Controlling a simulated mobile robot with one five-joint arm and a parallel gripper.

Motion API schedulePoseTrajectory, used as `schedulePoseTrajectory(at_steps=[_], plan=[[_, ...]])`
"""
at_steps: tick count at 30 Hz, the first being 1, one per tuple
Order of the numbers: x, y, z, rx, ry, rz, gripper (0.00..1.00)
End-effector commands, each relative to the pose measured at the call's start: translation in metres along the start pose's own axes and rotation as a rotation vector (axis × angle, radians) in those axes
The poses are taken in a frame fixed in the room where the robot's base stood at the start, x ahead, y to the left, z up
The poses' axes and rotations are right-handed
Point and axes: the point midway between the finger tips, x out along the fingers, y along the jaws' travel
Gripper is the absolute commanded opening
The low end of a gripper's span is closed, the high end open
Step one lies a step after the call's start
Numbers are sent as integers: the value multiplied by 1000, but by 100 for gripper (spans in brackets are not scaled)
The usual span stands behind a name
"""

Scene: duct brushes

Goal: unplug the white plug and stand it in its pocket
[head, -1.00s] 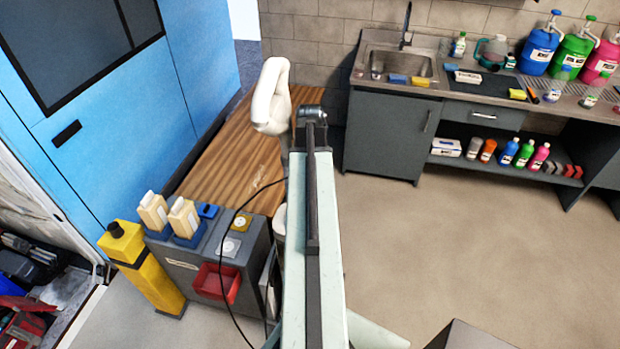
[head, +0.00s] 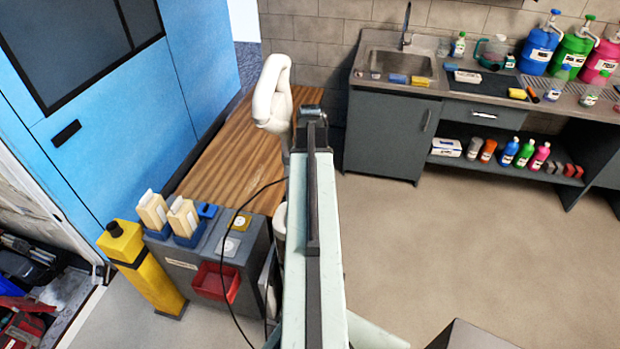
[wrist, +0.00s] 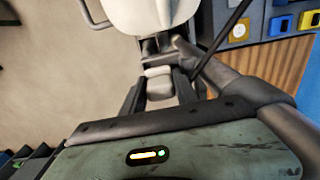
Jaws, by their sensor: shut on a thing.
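In the wrist view my gripper (wrist: 160,76) is shut on a pale block, the white plug (wrist: 159,88), which sits between the fingers. A dark cord runs up and right from near it. The plug's prongs do not show. In the head view my arm hides the gripper and plug; the black cord (head: 231,208) comes out beside the arm. On the grey box, a yellow socket plate (head: 240,222) and a white socket plate (head: 229,247) are bare. A small blue pocket (head: 208,211) stands behind them, and it shows in the wrist view (wrist: 283,24) with a dark slot.
A red bin (head: 216,281) hangs on the box front. A yellow post (head: 145,270) stands left of the box. A wooden top (head: 225,160) lies behind it. The floor on the right (head: 440,250) is clear.

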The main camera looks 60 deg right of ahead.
Motion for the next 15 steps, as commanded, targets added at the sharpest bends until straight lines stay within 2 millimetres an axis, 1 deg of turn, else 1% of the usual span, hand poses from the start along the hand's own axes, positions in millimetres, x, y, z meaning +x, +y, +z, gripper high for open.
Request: schedulePoseTrajectory(at_steps=[1,6,7,8,9,10,15], plan=[[5,-3,4,-7,-8,-2,0],[6,-3,5,-9,-11,-3,0],[6,-4,6,-9,-12,-3,38],[6,-4,6,-10,-12,-3,47],[6,-4,6,-10,-13,-3,58],[6,-4,6,-11,-13,-3,61],[3,-4,7,-12,-12,-4,61]])
